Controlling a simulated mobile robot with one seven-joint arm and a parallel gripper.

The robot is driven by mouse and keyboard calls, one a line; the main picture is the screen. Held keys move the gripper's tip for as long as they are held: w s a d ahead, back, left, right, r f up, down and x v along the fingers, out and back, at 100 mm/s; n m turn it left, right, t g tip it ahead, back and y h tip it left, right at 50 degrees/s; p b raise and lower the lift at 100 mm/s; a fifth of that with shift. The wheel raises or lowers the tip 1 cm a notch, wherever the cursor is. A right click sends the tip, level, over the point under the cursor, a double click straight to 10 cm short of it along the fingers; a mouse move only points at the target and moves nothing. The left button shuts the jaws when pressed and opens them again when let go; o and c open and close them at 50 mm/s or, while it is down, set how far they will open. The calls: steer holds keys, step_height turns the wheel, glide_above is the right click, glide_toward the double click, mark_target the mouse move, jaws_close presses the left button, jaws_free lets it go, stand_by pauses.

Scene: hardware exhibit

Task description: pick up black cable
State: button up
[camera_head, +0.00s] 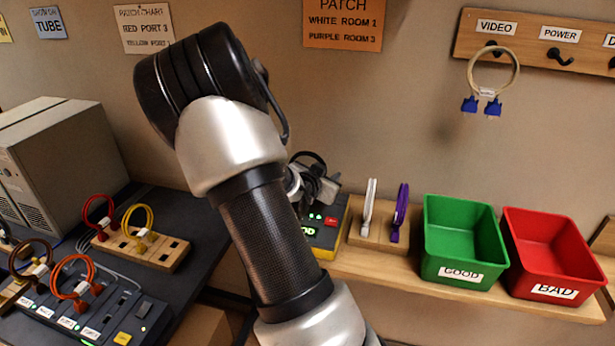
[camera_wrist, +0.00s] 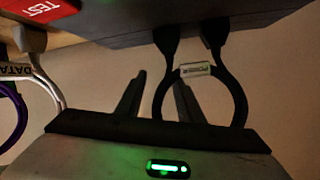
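The black cable (camera_wrist: 240,100) is a loop with a white label (camera_wrist: 195,70). Its two dark plugs are in the tester box (camera_wrist: 120,22) in the wrist view. My gripper (camera_wrist: 160,80) is open beside the box. The left strand of the loop appears between my two fingers, and the right finger overlaps the loop's inside. I cannot tell whether either finger touches the cable. In the head view, the black cable (camera_head: 310,156) arches behind my gripper (camera_head: 318,188), above the tester box (camera_head: 328,228). My gripper partly hides the cable there.
Right of the tester, a wooden block (camera_head: 372,236) holds white and purple cables. Beyond are a green GOOD bin (camera_head: 465,238) and red BAD bin (camera_head: 555,250), both empty. A video cable (camera_head: 493,65) hangs on the wall rack. Left is a patch panel (camera_head: 95,315) with cables.

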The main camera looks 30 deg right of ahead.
steer(key=shift+c, duration=0.4)
jaws_close()
steer(key=shift+r, duration=0.15)
